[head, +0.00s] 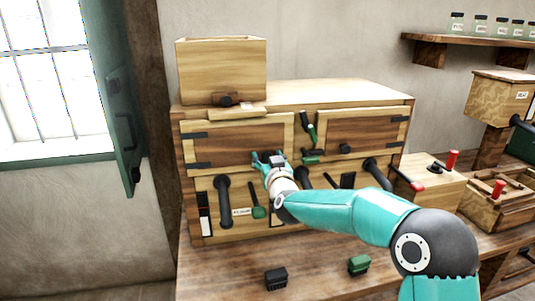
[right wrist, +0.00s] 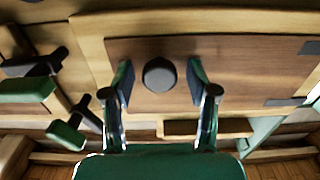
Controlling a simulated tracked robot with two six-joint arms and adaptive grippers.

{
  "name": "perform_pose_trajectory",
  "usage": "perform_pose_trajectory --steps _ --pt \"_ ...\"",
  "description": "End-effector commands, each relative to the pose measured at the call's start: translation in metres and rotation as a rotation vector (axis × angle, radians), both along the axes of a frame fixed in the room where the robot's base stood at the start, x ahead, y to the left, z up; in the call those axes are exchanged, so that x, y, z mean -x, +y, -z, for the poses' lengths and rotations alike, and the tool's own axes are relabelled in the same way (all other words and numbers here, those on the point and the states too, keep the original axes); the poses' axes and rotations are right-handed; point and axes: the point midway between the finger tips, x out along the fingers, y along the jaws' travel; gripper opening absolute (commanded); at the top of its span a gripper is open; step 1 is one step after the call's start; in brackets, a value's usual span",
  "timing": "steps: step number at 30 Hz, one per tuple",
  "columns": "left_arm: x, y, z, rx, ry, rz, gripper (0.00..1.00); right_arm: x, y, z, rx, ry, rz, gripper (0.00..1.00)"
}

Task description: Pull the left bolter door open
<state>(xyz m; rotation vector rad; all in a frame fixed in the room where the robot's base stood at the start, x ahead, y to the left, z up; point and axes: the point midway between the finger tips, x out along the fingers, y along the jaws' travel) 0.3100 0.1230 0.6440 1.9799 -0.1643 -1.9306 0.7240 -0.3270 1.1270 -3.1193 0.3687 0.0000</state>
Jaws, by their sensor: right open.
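The left bolter door (head: 232,142) is a dark wood panel in a pale frame on the front of the wooden bolter cabinet (head: 330,92). It looks shut, with two dark hinge straps at its left edge. My right gripper (head: 268,158) is in front of the door's lower right part. In the right wrist view, my right gripper (right wrist: 161,80) is open, with its round dark knob (right wrist: 159,75) between the two fingers. Gaps show on both sides of the knob. The knob is hidden by the gripper in the head view. My left gripper is not in view.
The right door (head: 365,130) with its own dark knob is beside a green-handled latch (head: 310,130). Black handles (head: 223,195) stick out below the doors. A wooden hopper (head: 222,68) sits on top. Small dark (head: 276,278) and green (head: 359,265) blocks lie on the bench.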

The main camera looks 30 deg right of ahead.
Motion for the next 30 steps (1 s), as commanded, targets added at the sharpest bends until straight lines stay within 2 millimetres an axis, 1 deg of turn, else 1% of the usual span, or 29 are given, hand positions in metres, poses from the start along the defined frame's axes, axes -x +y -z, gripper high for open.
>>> perform_pose_trajectory --steps 4,12,20,21,23,30 --pt "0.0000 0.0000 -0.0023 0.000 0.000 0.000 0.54 -0.0066 -0.0017 0.0002 0.000 0.001 0.000 0.58" --pt "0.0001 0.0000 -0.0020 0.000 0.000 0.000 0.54 -0.0072 -0.0019 0.0008 0.001 0.001 0.000 0.58" --pt "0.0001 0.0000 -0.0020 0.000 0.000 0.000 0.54 -0.0070 -0.0021 0.0006 0.001 0.001 0.000 0.15" --pt "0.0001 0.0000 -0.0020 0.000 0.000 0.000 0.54 -0.0070 -0.0020 0.0006 0.001 0.001 0.000 0.08" --pt "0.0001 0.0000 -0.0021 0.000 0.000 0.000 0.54 -0.0069 -0.0020 0.0005 0.001 0.001 0.000 0.00" --pt "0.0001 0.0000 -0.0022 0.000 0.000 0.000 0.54 -0.0068 -0.0018 0.0004 0.001 0.001 0.000 0.00"
